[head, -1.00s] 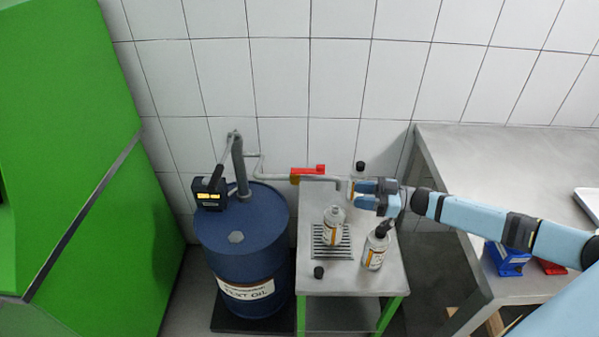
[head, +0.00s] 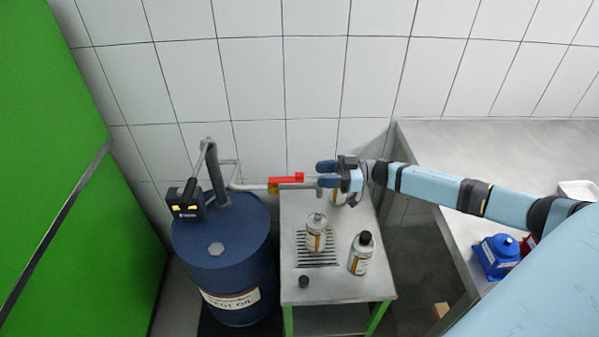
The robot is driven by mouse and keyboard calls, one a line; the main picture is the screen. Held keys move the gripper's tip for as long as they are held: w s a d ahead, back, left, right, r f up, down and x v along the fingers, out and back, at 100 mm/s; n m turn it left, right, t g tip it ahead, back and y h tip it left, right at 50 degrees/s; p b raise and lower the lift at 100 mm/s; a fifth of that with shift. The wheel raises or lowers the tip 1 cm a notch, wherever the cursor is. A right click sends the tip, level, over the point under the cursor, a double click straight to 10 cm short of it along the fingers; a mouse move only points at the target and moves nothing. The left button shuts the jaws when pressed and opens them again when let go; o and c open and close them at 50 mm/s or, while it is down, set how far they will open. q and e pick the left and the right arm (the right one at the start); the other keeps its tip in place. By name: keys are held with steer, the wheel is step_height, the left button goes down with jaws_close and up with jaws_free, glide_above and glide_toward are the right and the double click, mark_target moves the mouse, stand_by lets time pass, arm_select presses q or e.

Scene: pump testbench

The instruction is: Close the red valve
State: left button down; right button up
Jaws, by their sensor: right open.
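The red valve (head: 286,179) is a red handle on the thin grey pipe (head: 250,186) that runs from the blue drum toward the small table. The handle lies along the pipe. My right gripper (head: 322,175) reaches in from the right and is open, with its fingers pointing left toward the valve. Its fingertips are just right of the handle, with a small gap in the picture. The fingers hide the pipe's right end in part. My left gripper is not in view.
An open bottle (head: 316,232) stands on the grate (head: 318,259) of the small table (head: 345,286). A black-capped bottle (head: 361,253) stands right of it, and a loose black cap (head: 303,282) lies in front. A blue drum (head: 222,255) with a pump stands left.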

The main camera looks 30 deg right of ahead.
mark_target(300, 174)
steer(key=x, duration=0.6)
steer(key=shift+w+a+p, duration=0.25)
steer(key=shift+w+p, duration=0.05)
steer(key=shift+p, duration=0.1)
jaws_close()
